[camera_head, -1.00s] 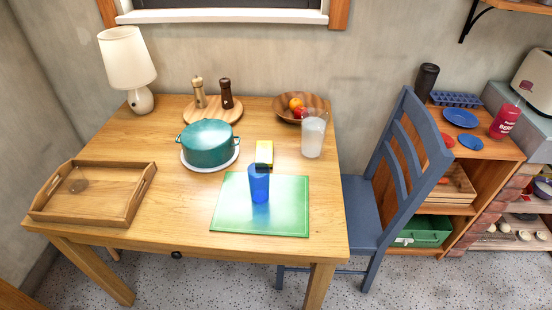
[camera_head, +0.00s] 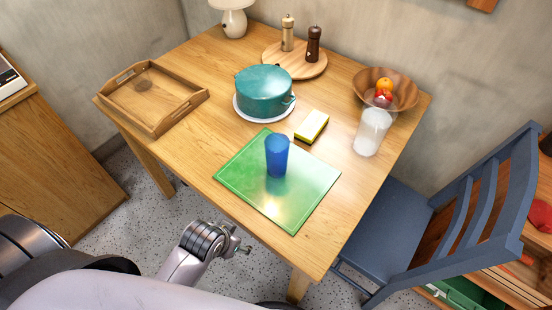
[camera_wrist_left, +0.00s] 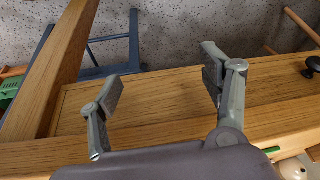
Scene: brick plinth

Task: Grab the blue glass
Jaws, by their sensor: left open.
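The blue glass (camera_head: 277,155) stands upright on a green mat (camera_head: 245,178) near the front of the wooden table. My left gripper (camera_wrist_left: 165,80) is open and empty in the left wrist view, with its two fingers apart in front of the table's wooden side. In the head view my left arm comes in from the lower left, its end low in front of the table, apart from the glass. The glass cannot be made out in the left wrist view. My right gripper is not in view.
A teal pot (camera_head: 264,92), a yellow sponge (camera_head: 312,126), a frosted pitcher (camera_head: 371,132) and a fruit bowl (camera_head: 398,88) stand behind or beside the mat. A wooden tray (camera_head: 165,118) lies at left. A blue chair (camera_head: 420,235) stands at the table's right side.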

